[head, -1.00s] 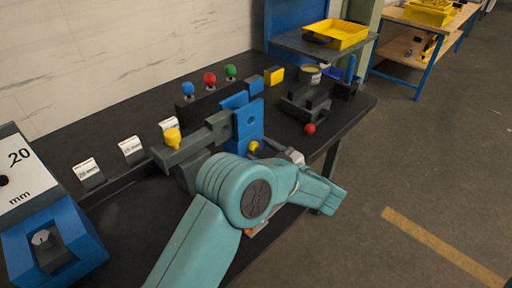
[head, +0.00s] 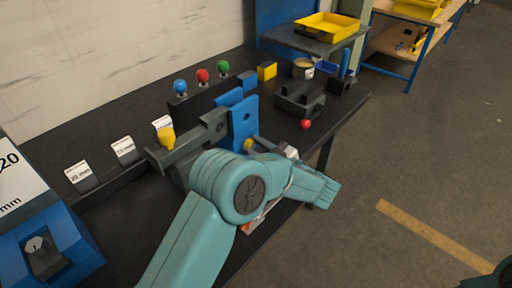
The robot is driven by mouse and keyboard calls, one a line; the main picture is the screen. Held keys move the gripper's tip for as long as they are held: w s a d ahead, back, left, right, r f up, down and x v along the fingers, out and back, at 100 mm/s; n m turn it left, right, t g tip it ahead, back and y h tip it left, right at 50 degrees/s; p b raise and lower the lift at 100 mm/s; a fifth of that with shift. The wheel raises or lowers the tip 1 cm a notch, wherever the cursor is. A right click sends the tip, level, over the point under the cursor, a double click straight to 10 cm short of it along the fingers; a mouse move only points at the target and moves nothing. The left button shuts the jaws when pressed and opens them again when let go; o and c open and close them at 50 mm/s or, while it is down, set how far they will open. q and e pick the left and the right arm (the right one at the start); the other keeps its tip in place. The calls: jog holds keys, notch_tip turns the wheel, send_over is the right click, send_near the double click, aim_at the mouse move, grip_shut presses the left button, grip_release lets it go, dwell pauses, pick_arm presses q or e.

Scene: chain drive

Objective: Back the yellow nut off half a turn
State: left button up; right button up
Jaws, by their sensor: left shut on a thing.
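The yellow nut (head: 248,144) shows as a small patch at the lower face of the upright blue plate (head: 243,118), in the middle of the head view. My left arm comes in from below and bends at a teal joint in front of the bench. My left gripper (head: 258,143) is at the nut and shut on it. The teal joint hides much of the gripper and the area below the plate. The nut's turn angle is too small to read.
Blue, red and green knobs (head: 202,75) line the back. A dark grey block (head: 300,97) and a red ball (head: 306,124) lie to the right. A blue box (head: 60,250) stands at front left.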

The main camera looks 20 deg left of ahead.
pick_arm(q)
jog(key=shift+f+n+b, duration=0.25)
jog(key=shift+n+b, duration=0.35)
jog(key=shift+b, duration=0.2)
jog(key=shift+r, duration=0.25)
jog(key=o, duration=1.1)
jog(key=shift+a, duration=0.1)
jog(key=shift+c, duration=0.2)
